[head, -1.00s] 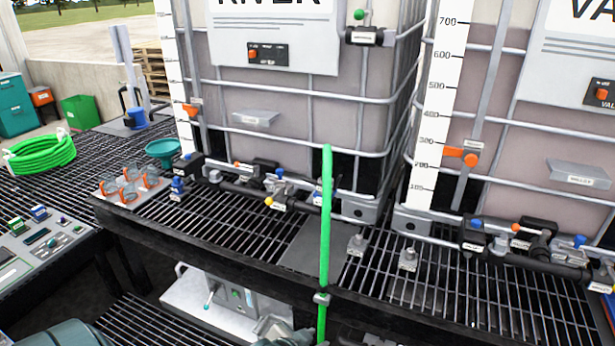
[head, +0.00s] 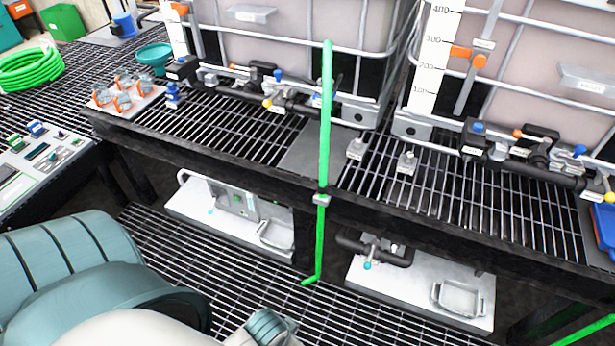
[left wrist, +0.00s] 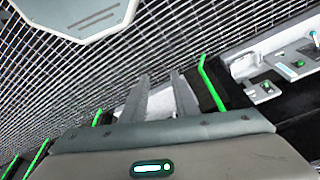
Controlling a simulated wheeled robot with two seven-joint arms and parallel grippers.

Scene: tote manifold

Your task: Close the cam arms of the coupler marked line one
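Dark pipework with a blue-knobbed valve (head: 278,75) and a yellow knob (head: 267,103) runs below the left tote in the head view. Similar pipework (head: 540,160) runs below the right tote. Two small grey fittings, one left (head: 357,148) and one right (head: 407,162), stand on the grating between them. Labels are too small to read, so I cannot tell which coupler is line one or how its cam arms stand. My left gripper (left wrist: 160,82) shows in the left wrist view with its fingers apart, empty, above grating. My right gripper is not in view.
A green upright bar (head: 326,120) stands at the bench's front edge. Orange-handled pieces (head: 122,95) sit on a pale plate at left. Two pale trays, left (head: 190,205) and right (head: 375,290), lie below the bench. A green hose coil (head: 30,68) lies far left.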

